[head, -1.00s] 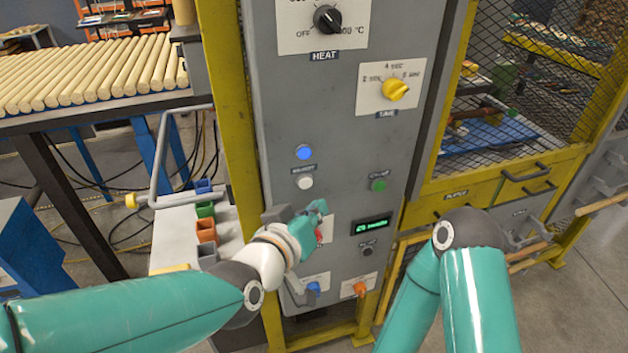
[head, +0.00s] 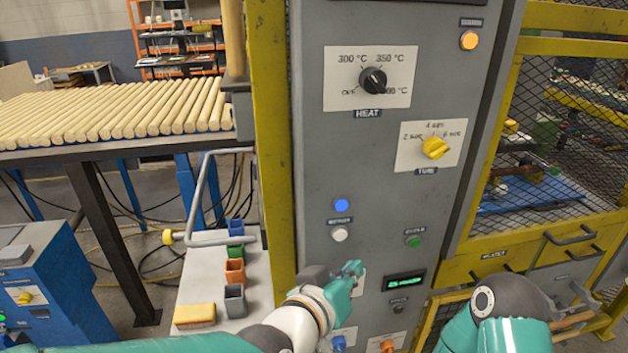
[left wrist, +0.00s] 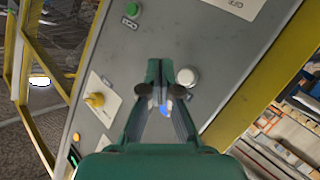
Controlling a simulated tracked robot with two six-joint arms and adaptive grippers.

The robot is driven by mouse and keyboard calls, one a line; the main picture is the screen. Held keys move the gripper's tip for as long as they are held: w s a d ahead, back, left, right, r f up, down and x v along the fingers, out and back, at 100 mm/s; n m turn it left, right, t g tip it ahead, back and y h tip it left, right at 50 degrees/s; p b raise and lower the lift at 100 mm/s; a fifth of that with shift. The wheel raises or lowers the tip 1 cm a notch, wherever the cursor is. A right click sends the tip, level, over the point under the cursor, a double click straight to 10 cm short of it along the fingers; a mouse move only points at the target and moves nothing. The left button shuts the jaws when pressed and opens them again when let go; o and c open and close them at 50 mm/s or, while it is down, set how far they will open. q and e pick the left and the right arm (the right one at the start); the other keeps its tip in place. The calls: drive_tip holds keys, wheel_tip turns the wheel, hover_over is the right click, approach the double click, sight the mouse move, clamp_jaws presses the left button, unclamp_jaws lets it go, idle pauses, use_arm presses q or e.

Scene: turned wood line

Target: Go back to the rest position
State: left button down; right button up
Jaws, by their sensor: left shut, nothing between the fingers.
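My left gripper (head: 352,272) is in front of the lower part of the grey control panel (head: 395,150), seen low in the head view. In the left wrist view its two fingers (left wrist: 160,95) are closed together with nothing between them. A white button (left wrist: 187,77) and a blue light (left wrist: 167,106) show on the panel behind the fingers; I cannot tell the exact gap to the panel. My right arm (head: 500,310) shows at the lower right of the head view, but its gripper is out of view.
The panel carries a black heat knob (head: 373,80), a yellow knob (head: 435,147), a green button (head: 413,241) and an orange lamp (head: 469,40). A shelf with small bins (head: 235,270) and a bent grey rail stands left. A yellow mesh guard (head: 570,130) stands right.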

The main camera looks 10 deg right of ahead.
use_arm(q)
drive_tip(key=w+a+f+n+g+y, duration=0.1)
drive_tip(key=w+a+f+n+y, duration=0.15)
drive_tip(key=a+f, duration=0.65)
drive_tip(key=w+a+f+n+g+y, duration=0.1)
drive_tip(key=w+a+f+n+y, duration=0.15)
drive_tip(key=a+f, duration=0.6)
drive_tip(key=s+a+f+g+y, duration=0.1)
drive_tip(key=s+a+f+g, duration=0.4)
drive_tip(key=f, duration=0.6)
drive_tip(key=s+a+f+y, duration=0.1)
drive_tip(key=s+a+f, duration=0.2)
drive_tip(key=s+f, duration=0.5)
drive_tip(key=s+f+g+h, duration=0.1)
drive_tip(key=s+f+g, duration=0.2)
drive_tip(key=s+f, duration=0.3)
drive_tip(key=shift+s+d, duration=0.45)
drive_tip(key=shift+s, duration=1.1)
drive_tip(key=shift+f, duration=0.1)
